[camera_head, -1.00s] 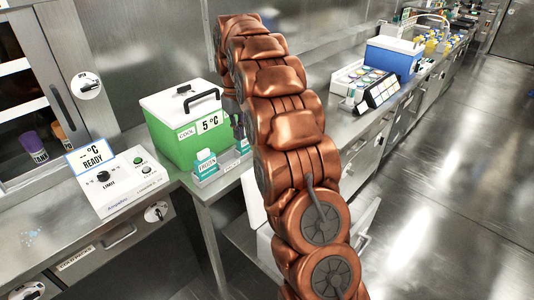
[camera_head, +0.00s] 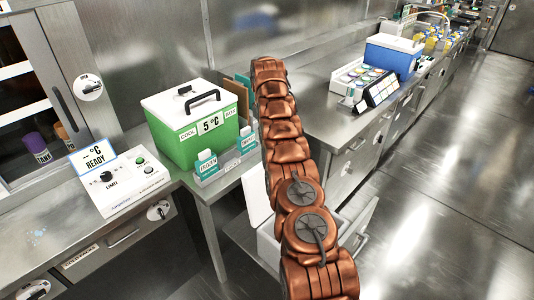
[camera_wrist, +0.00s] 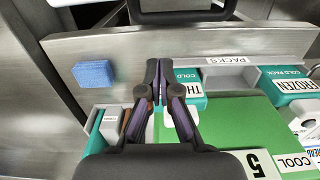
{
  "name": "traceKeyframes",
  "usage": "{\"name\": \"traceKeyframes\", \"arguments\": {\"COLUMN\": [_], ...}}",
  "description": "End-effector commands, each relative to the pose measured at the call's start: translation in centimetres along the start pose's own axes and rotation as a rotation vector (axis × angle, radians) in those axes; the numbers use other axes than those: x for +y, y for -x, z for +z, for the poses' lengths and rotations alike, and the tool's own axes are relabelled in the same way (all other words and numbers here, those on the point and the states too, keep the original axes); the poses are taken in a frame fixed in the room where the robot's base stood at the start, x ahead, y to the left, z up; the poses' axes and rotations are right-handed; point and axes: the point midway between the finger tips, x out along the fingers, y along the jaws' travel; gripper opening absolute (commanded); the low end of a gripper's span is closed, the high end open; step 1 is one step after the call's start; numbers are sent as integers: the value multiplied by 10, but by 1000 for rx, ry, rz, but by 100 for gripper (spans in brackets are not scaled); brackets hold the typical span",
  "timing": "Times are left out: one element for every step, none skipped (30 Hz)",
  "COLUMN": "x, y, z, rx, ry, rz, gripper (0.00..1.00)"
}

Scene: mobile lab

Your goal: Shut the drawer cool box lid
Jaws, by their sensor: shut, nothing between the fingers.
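A white box (camera_head: 268,246) with a raised white lid (camera_head: 257,196) stands low beside the bench in the head view, at a pulled-out drawer (camera_head: 361,222). I take it for the drawer cool box. My copper arm hides much of it. My gripper (camera_wrist: 160,88) shows only in the wrist view, fingers together and empty. It appears above the area of the cold pack rack (camera_wrist: 229,61) and the green box (camera_wrist: 235,122). In the head view my gripper is hidden behind the arm.
The green cool box with a shut white lid (camera_head: 190,101) stands on the bench, the packs rack in front of it. A white control unit (camera_head: 118,178) is at left. A blue box (camera_head: 393,55) stands farther right. The floor at right is clear.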

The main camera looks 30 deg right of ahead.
Motion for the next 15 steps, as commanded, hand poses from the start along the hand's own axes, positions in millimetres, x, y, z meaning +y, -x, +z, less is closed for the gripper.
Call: {"name": "traceKeyframes", "arguments": {"x": [4, 6, 7, 8, 9, 10, 10, 11, 11, 11, 11, 11, 11, 11, 11], "y": [-4, -6, -9, -10, -11, -13, -14, -16, -18, -20, -22, -26, -29, -32, -36], "z": [1, 1, 2, 2, 2, 3, 3, 3, 3, 3, 3, 3, 3, 3, 3], "rx": [0, 0, 1, 1, 1, 1, 1, 1, 1, 1, 2, 1, 2, 2, 2], "ry": [1, 2, 4, 5, 6, 6, 7, 7, 7, 7, 7, 6, 6, 6, 6], "rz": [0, 1, 1, 1, 2, 2, 2, 2, 2, 2, 2, 2, 2, 2, 2], "gripper": [0, 0, 0, 0, 0, 0, 0, 0, 0, 0, 0, 0, 0, 0, 0]}}
